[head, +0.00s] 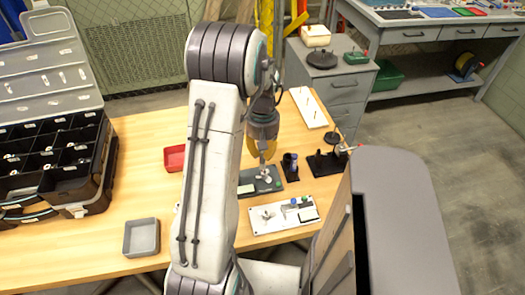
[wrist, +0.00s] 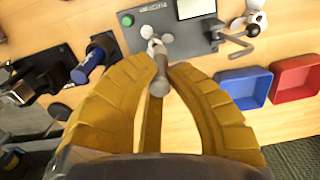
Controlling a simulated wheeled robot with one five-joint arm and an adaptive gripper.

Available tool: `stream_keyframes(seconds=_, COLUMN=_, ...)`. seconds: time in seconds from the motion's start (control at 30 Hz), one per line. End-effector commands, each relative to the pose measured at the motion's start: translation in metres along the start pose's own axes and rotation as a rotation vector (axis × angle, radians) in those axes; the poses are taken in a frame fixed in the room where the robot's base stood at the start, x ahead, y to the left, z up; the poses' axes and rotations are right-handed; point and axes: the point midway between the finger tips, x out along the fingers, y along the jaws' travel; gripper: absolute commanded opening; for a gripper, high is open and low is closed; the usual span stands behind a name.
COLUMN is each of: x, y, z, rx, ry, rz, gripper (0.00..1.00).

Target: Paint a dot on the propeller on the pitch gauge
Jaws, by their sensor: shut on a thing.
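The pitch gauge (head: 270,187) is a dark grey plate with a pale screen, beside my forearm in the head view. In the wrist view the gauge (wrist: 188,38) shows a green button and a bent metal rod. A small pale grey propeller (wrist: 166,38) sits on it; it also shows in the head view (head: 267,178). My gripper (head: 263,135) is above the gauge. Its yellow fingers (wrist: 158,90) are shut on a grey, pen-like stick (wrist: 159,78), pointing down at the propeller. Its tip overlaps the propeller in the picture; I cannot tell if they touch. No dot is discernible.
A blue cylinder in a black holder (wrist: 95,58) stands beside the gauge. A blue tray (wrist: 244,88) and a red tray (wrist: 296,78) lie on its other side. A white board with small parts (head: 284,215) lies nearer me. A grey tray (head: 141,237) and black organiser (head: 68,165) are left.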

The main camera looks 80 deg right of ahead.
Motion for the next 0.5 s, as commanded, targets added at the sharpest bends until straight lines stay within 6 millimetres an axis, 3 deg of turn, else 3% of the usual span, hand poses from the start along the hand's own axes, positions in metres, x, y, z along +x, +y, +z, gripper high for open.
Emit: stream_keyframes(seconds=0.5, x=0.0037, y=0.0000, z=0.0000, rx=0.000, ry=0.000, rz=0.000, gripper=0.00)
